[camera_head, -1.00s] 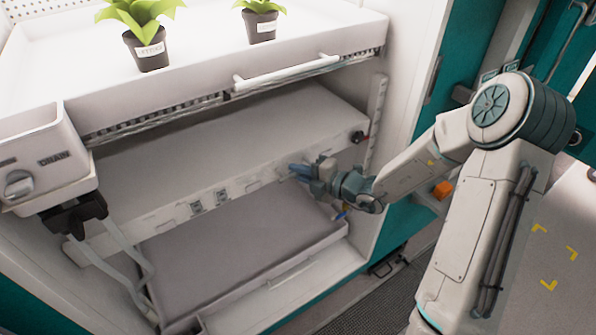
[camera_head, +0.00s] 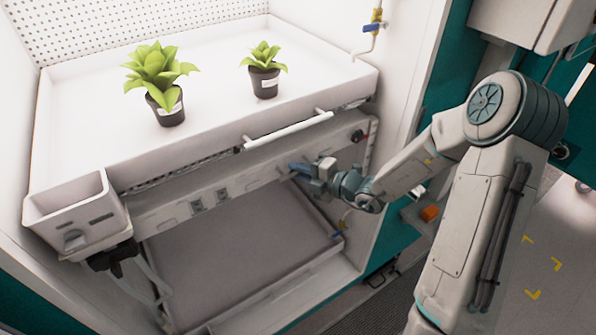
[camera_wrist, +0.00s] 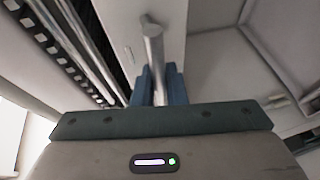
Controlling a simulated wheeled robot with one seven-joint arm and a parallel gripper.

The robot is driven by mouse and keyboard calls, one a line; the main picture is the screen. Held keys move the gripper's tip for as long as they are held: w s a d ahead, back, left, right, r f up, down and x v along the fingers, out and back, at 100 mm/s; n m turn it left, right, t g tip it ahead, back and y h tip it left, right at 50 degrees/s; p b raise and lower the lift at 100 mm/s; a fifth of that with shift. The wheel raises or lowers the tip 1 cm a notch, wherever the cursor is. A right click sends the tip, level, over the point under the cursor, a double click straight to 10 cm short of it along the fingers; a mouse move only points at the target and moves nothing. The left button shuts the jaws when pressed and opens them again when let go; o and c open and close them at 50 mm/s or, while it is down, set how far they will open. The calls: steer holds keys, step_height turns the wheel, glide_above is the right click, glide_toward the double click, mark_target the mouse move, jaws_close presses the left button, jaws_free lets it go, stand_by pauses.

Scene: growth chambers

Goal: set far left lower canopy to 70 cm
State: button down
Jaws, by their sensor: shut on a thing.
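The lower canopy (camera_head: 240,186) is a long white panel with small labels on its front face, set under the upper tray and above the lower tray. My gripper (camera_head: 299,169) is at the right half of that front face. In the wrist view, its blue fingers (camera_wrist: 160,85) are shut on a grey metal handle bar (camera_wrist: 153,48) on the canopy. The canopy's front edge sits close below the upper tray, which hides most of its top. A scale strip (camera_head: 368,158) stands at the right post, but its marks are too small to read.
The upper tray (camera_head: 80,165) holds two potted plants and has a white front rail (camera_head: 290,130). The lower tray (camera_head: 235,245) is bare. A drain box (camera_head: 75,215) hangs at the left. A blue-handled valve (camera_head: 373,27) is on the right wall.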

steer(key=shift+w+r, duration=0.1)
steer(key=shift+r, duration=0.3)
steer(key=c, duration=1.5)
jaws_free()
steer(key=shift+f, duration=0.1)
steer(key=shift+d, duration=0.1)
steer(key=b+v, duration=0.1)
steer(key=v, duration=1.2)
steer(key=shift+s+d, duration=0.2)
steer(key=shift+s, duration=0.05)
